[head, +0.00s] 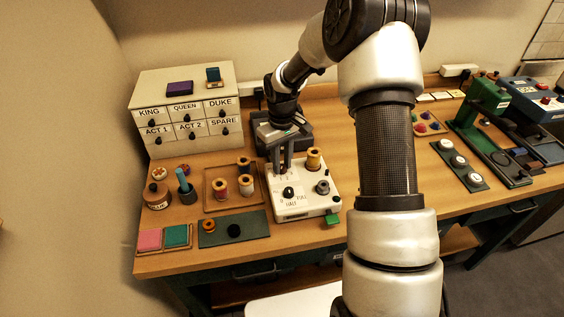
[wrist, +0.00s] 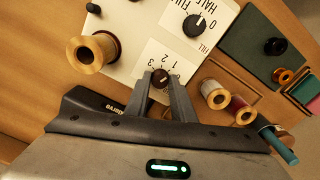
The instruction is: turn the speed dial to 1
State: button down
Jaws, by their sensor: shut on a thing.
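The speed dial (wrist: 161,77) is a small dark brown knob on a white numbered plate, seen in the wrist view. The figures 1, 2 and 3 show around it; a pale mark is on the knob, but I cannot tell which figure it points to. My gripper (head: 281,168) reaches down over the back left of the white machine (head: 308,207); its fingers hide the dial in the head view. In the wrist view my gripper (wrist: 160,83) has one finger on each side of the knob and is shut on it.
A black dial (head: 289,191) marked 0, HALF and FULL sits closer to the machine's front. A yellow spool (head: 313,160) and a grey knob (head: 322,187) stand on the machine's right part. A wooden tray (head: 209,197) with several spools is close on the left. A labelled drawer box (head: 187,105) stands behind.

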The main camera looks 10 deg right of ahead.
aim_at(282, 166)
dwell(0.3)
jog(key=c, duration=1.5)
grip_release()
notch_tip(282, 166, up, 18)
jog(key=shift+f, duration=0.2)
